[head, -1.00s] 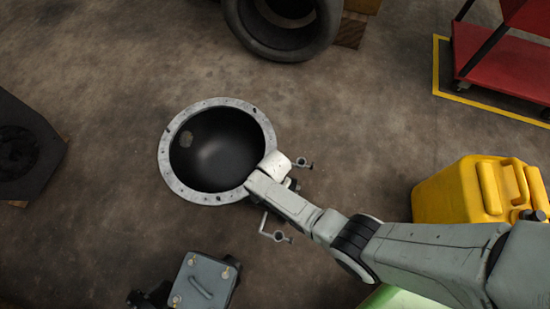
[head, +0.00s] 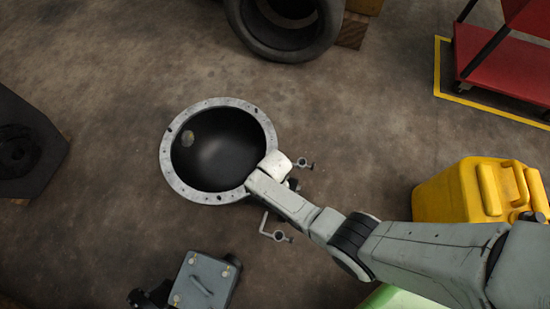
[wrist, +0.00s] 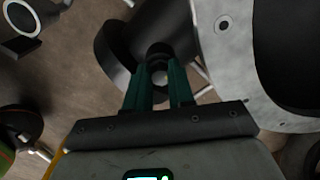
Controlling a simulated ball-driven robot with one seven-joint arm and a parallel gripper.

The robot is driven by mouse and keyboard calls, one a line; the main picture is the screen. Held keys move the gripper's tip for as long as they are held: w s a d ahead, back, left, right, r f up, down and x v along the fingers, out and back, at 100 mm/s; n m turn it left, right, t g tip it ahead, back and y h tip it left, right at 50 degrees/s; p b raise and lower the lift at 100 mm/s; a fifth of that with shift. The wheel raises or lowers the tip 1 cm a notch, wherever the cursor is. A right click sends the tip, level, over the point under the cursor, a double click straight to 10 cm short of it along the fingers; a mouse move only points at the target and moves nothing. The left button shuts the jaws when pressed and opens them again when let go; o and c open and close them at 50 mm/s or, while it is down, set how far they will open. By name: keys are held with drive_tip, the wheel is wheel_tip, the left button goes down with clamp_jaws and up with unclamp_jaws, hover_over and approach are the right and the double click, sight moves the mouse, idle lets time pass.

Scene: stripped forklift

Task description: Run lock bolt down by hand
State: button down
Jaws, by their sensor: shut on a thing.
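In the wrist view my gripper (wrist: 159,88) has two dark green fingers closed on either side of a small dark round bolt head (wrist: 159,52), taken to be the lock bolt. A lighter round end shows between the fingertips. The bolt sits at a dark cylindrical part beside a grey metal flange (wrist: 228,75). In the head view this flange is the ring (head: 167,150) around a black bowl-shaped housing. My arm reaches to the ring's lower right edge and hides the fingers and bolt there. How deep the bolt sits is hidden.
A yellow canister (head: 440,195) stands close beside my arm on the right. Small metal fittings (head: 279,236) show by the wrist. A grey box (head: 203,281) lies below, a tyre (head: 245,35) above, and a red cart (head: 500,67) at upper right. The floor between is mostly bare.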

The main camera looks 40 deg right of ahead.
drive_tip(key=c, duration=1)
unclamp_jaws()
drive_tip(key=shift+o, duration=0.2)
drive_tip(key=shift+r, duration=0.1)
wheel_tip(320, 180, up, 11)
drive_tip(key=p, duration=0.6)
